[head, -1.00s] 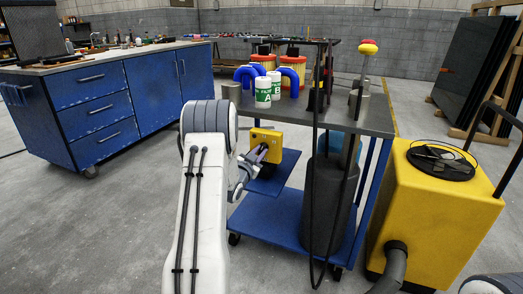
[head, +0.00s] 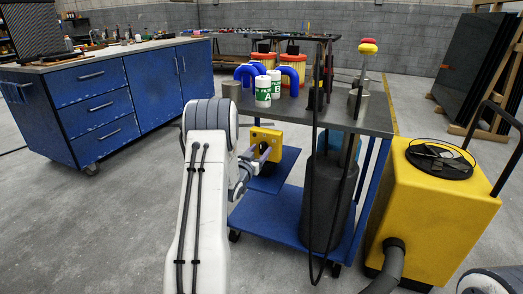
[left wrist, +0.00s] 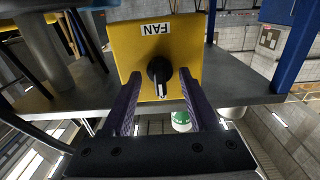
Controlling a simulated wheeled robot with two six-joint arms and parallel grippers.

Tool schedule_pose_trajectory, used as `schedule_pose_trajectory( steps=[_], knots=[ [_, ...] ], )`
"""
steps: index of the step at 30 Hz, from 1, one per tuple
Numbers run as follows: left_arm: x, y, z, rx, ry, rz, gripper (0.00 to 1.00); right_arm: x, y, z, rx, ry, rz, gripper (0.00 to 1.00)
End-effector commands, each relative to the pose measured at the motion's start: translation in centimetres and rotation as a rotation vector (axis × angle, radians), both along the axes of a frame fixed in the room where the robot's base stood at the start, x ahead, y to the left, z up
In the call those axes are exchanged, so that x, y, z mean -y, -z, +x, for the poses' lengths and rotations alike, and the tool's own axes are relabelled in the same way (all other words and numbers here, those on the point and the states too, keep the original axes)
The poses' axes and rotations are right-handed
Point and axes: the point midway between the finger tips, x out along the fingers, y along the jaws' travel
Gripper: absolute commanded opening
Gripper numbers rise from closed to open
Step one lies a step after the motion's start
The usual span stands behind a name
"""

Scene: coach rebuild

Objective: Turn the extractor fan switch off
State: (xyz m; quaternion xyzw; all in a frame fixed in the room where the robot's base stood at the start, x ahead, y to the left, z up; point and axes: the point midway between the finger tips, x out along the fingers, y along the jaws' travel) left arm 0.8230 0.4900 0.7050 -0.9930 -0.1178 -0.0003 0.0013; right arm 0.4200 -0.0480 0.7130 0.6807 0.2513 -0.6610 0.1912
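The yellow fan switch box (head: 257,134) is at the near edge of the blue cart, just below its grey top. In the left wrist view the box (left wrist: 124,42) has a white FAN label (left wrist: 155,28) and a black rotary knob (left wrist: 158,68) with a pale pointer line. My left gripper (head: 264,155) is in front of the box. In the left wrist view its two purple fingers are apart, one on each side of the knob, with visible gaps. Whether the tips reach past the knob's face is hard to tell. My right gripper is out of view.
The cart's grey top (head: 372,118) holds white filter cans (head: 263,94), blue curved pipes (head: 289,76) and a stalk with a red and yellow button (head: 367,46). Dark hoses hang at the cart's front. A yellow extractor unit (head: 438,215) stands to the right.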

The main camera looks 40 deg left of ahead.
Motion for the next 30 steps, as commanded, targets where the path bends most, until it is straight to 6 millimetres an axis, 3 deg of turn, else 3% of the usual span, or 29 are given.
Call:
schedule_pose_trajectory(
  steps=[30],
  knots=[
    [2.0,0.1,-8.6,-0.001,-0.001,0.001,0.60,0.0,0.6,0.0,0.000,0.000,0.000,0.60]
  ],
)
